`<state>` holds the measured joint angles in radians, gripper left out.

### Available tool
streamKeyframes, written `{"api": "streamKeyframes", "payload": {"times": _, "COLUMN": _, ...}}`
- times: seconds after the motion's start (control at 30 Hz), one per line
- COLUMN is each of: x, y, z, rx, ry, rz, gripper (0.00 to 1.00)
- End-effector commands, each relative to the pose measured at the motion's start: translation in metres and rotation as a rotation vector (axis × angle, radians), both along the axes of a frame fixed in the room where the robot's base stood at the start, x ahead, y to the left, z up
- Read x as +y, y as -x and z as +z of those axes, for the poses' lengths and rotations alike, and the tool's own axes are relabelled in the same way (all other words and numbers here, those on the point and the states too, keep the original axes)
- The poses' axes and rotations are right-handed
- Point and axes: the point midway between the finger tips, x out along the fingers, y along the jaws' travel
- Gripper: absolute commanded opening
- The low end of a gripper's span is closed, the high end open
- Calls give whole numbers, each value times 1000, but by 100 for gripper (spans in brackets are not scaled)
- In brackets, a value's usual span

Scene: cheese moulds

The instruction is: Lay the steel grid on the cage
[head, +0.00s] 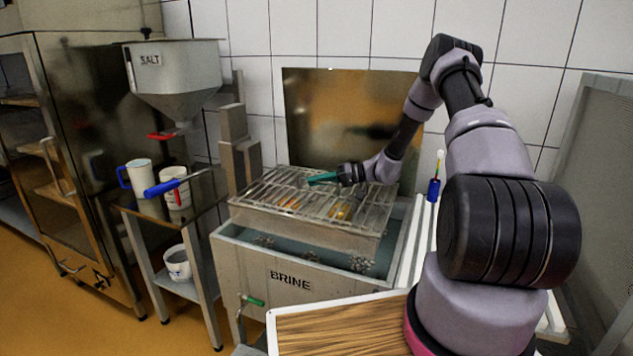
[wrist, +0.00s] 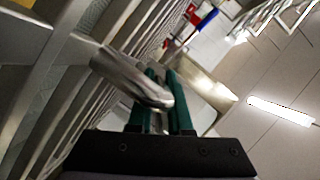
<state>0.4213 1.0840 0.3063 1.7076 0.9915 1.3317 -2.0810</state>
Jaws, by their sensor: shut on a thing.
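The steel grid (head: 270,190) is a flat lattice of metal bars, spread over the top of the cage (head: 300,229) in the brine tank. It looks about level. I cannot tell whether it rests on the cage's rim or hovers just above. My gripper (head: 318,178) has teal fingers and is at the grid's upper side, near its back. In the wrist view, my gripper (wrist: 160,105) is shut on a rounded metal bar of the grid (wrist: 125,72). Orange pieces show through the bars below. My fingers hide part of the bar.
The brine tank (head: 245,270) holds liquid around the cage. A brass-coloured panel (head: 335,105) stands upright behind it. A salt hopper (head: 175,75) and a side table with mugs (head: 140,176) are at left. A wooden board (head: 340,330) lies in front.

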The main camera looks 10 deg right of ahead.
Motion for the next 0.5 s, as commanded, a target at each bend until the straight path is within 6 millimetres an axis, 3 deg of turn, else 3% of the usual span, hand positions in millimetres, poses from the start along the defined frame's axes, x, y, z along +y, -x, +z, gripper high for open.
{"api": "streamKeyframes", "payload": {"times": 0.5, "x": 1, "y": -1, "z": -4, "rx": -1, "ry": -4, "rz": -1, "gripper": 0}}
